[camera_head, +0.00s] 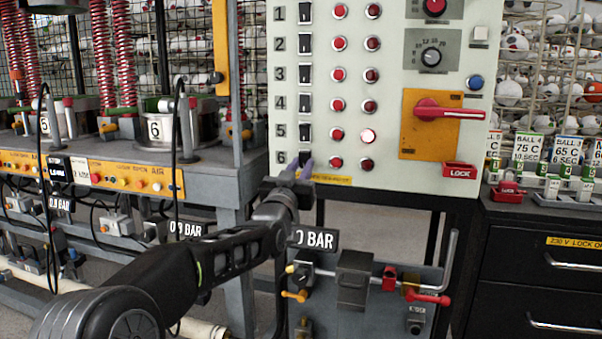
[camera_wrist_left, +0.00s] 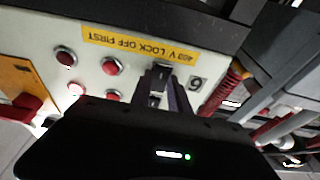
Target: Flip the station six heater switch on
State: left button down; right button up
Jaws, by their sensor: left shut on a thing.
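The station six heater switch (camera_wrist_left: 160,76) is a small dark rocker beside the number 6 on the pale control panel (camera_head: 390,30). In the head view it is mostly hidden behind my left gripper (camera_head: 299,169). In the left wrist view, where the panel appears upside down, the left gripper's fingers (camera_wrist_left: 163,98) are at the switch and shut on it. Whether the switch is on or off cannot be told. The row six lamps (camera_head: 336,163) look dark red. My right gripper is not in view.
Switches for the stations above, such as the station five switch (camera_head: 305,132), are in the same column. One row five lamp (camera_head: 368,136) glows bright. A red lever (camera_head: 448,112) on an orange plate is to the right. A valve panel (camera_head: 365,300) hangs below.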

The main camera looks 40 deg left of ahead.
pick_arm(q)
jog(key=c, duration=1.2)
grip_release()
jog(key=shift+c, duration=0.2)
jog(key=shift+s, duration=0.1)
jog(key=v, duration=0.7)
jog(key=shift+s+d+f, duration=0.15)
jog(key=shift+s, duration=0.15)
